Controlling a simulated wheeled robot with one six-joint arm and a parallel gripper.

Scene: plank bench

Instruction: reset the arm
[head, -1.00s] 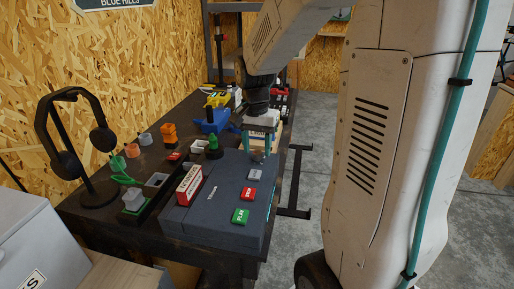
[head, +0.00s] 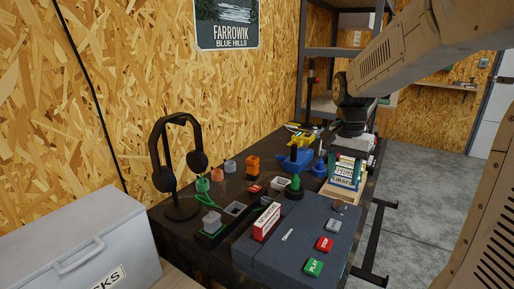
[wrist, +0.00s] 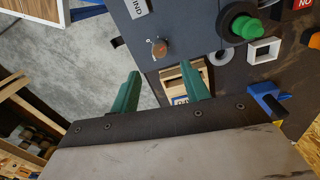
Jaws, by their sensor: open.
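My gripper shows in the wrist view (wrist: 160,88) with its two green fingers well apart and nothing between them. In the head view its pale body (head: 357,142) hangs over the far right of the bench, above or just behind a wooden box of labelled cases (head: 343,190); its fingertips are hard to make out there. In the wrist view, part of the wooden box (wrist: 183,76) shows between and behind the fingers. My arm reaches in from the upper right.
A dark grey panel (head: 290,250) carries a green PLAY button (head: 313,267), a red button (head: 324,244) and a grey one (head: 333,225). A red-and-white box (head: 266,222) stands on it. A headphone stand (head: 180,210) is at left. Open floor (head: 425,215) lies right.

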